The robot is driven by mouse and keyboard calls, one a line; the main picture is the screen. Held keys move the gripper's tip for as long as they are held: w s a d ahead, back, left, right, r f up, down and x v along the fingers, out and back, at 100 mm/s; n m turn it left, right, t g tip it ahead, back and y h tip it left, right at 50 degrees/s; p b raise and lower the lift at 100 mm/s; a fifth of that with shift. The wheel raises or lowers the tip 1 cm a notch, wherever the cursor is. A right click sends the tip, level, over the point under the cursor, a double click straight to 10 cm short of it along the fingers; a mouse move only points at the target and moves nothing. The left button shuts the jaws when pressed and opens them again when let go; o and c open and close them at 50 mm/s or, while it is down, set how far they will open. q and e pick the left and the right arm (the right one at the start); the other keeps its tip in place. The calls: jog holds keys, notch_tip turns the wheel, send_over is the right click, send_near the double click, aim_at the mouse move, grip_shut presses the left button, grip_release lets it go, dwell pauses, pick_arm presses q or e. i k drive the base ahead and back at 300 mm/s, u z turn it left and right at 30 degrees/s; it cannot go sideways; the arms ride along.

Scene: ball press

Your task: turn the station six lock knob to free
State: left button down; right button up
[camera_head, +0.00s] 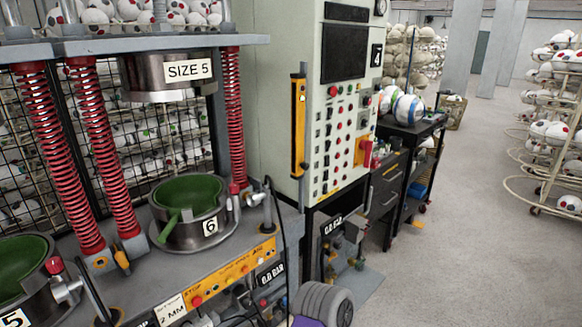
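Station six is a round metal pot (188,238) with a "6" label (210,226). A green bowl-shaped lining (190,190) with a green handle sits in it. A red-capped metal fitting (234,190) stands at the pot's right side. Neither gripper's fingers show. A grey ribbed part with purple (322,304) enters at the bottom, probably part of my arm.
Station five's pot (20,285) stands at the lower left. A "SIZE 5" press head (168,78) hangs above station six, with red springs (98,150) beside it. A control cabinet (330,130) stands right of the bench, then a dark drawer unit (388,190).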

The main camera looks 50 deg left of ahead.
aim_at(234, 188)
jog(key=i, duration=1.3)
jog(key=u, duration=4.25)
